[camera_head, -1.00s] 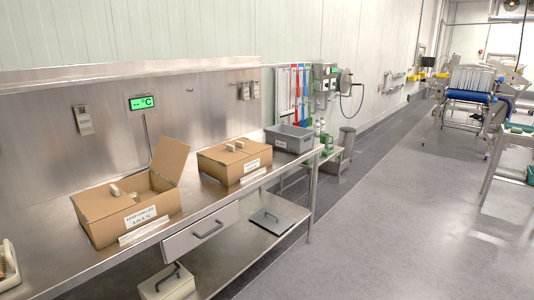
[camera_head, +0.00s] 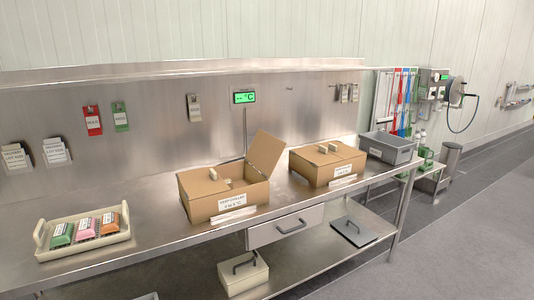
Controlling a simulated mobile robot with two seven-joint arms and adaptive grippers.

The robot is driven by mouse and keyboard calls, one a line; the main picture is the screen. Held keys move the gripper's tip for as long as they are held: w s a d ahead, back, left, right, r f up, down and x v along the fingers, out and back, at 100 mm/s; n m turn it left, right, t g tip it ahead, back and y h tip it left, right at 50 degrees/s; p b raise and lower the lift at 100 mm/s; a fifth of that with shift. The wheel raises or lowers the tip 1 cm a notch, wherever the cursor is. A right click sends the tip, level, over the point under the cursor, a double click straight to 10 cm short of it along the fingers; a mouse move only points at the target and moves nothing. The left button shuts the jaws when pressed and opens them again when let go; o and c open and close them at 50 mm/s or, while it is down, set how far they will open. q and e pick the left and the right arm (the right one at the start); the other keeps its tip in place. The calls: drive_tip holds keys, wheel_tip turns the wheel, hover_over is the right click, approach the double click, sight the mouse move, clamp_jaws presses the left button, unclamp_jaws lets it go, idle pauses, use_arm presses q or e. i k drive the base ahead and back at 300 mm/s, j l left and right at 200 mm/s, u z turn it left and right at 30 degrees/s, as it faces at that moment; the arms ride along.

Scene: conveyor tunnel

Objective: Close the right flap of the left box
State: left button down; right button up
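The left box (camera_head: 212,207) is a brown cardboard box on the steel bench, with a white chilled-goods label on its front. Its right flap (camera_head: 265,151) stands up, tilted outward to the right. Its left flap (camera_head: 201,184) lies down over the left part of the box, with a small pale handle block on it. Another small pale block shows near the middle of the box top. The right box (camera_head: 325,167) stands to its right with its flaps down. Neither of my grippers is in view.
The steel bench (camera_head: 155,218) carries a cream tray (camera_head: 118,236) with several coloured packs at the left. A grey bin (camera_head: 387,149) stands at the right end. Below are a drawer (camera_head: 285,226) and a lower shelf. The bench between tray and left box is clear.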

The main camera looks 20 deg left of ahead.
sight(265, 151)
drive_tip(key=l+u, duration=0.1)
drive_tip(key=u, duration=0.3)
drive_tip(key=i+l+u, duration=0.1)
drive_tip(key=u, duration=0.25)
drive_tip(key=l+u, duration=0.15)
drive_tip(key=u, duration=0.25)
drive_tip(key=i+l+u, duration=0.1)
drive_tip(key=l+u, duration=0.2)
drive_tip(key=l, duration=0.15)
drive_tip(key=l+u, duration=0.3)
drive_tip(key=l, duration=0.15)
drive_tip(key=l+u, duration=0.15)
drive_tip(key=l, duration=0.85)
drive_tip(key=l+u, duration=0.2)
drive_tip(key=l, duration=0.75)
drive_tip(key=k, duration=0.05)
